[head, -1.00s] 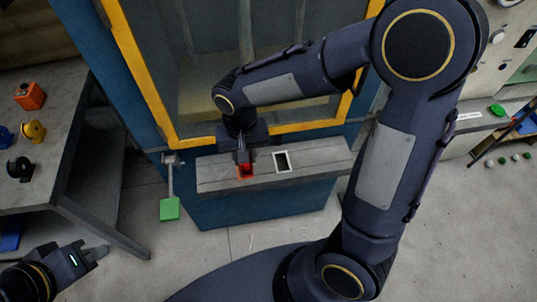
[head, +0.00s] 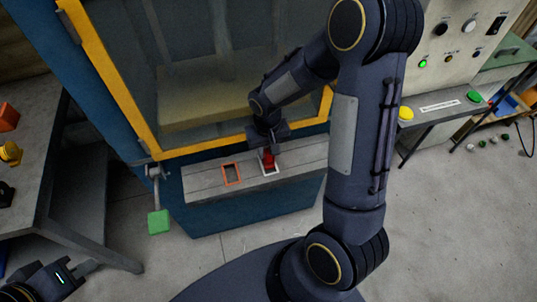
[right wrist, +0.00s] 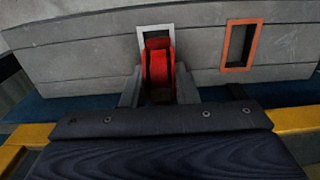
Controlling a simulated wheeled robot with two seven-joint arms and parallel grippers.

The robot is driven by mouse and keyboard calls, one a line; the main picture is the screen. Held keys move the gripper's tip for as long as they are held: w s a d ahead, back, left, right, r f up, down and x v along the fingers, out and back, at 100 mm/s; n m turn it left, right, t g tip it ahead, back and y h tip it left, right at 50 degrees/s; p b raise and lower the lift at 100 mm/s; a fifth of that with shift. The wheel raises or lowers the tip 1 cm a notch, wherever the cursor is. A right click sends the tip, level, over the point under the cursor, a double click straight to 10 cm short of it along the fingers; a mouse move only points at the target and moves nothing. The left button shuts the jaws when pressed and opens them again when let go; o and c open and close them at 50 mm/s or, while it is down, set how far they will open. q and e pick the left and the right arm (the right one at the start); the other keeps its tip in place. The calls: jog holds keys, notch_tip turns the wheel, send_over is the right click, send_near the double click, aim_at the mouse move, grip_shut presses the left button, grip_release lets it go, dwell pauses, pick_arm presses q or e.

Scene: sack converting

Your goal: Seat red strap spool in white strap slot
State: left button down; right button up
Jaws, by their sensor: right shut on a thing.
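The red strap spool (head: 268,162) is at the white strap slot (head: 271,174) on the grey ledge. In the right wrist view the red spool (right wrist: 158,64) stands upright between the two fingers and covers most of the opening of the white-framed slot (right wrist: 155,29). I cannot tell how deep it sits in the slot. My right gripper (head: 267,152) is shut on the spool from above; its fingers (right wrist: 158,88) flank it in the right wrist view. My left gripper (head: 84,268) is at the lower left, far from the ledge; its jaw gap is unclear.
An empty orange-framed slot (head: 231,174) is left of the white one. A yellow-framed machine window (head: 113,82) rises behind the ledge. A green paddle (head: 158,222) hangs at the ledge's left. A grey bench (head: 50,205) with orange and yellow spools is at the far left.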

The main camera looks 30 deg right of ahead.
aim_at(269, 156)
jog(key=f, duration=0.2)
jog(key=shift+d+f, duration=0.2)
jog(key=shift+f, duration=0.15)
grip_shut()
jog(key=shift+s+f, duration=0.1)
jog(key=shift+f, duration=0.3)
jog(key=o, duration=0.6)
grip_release()
jog(key=o, duration=0.4)
jog(key=shift+f, duration=0.1)
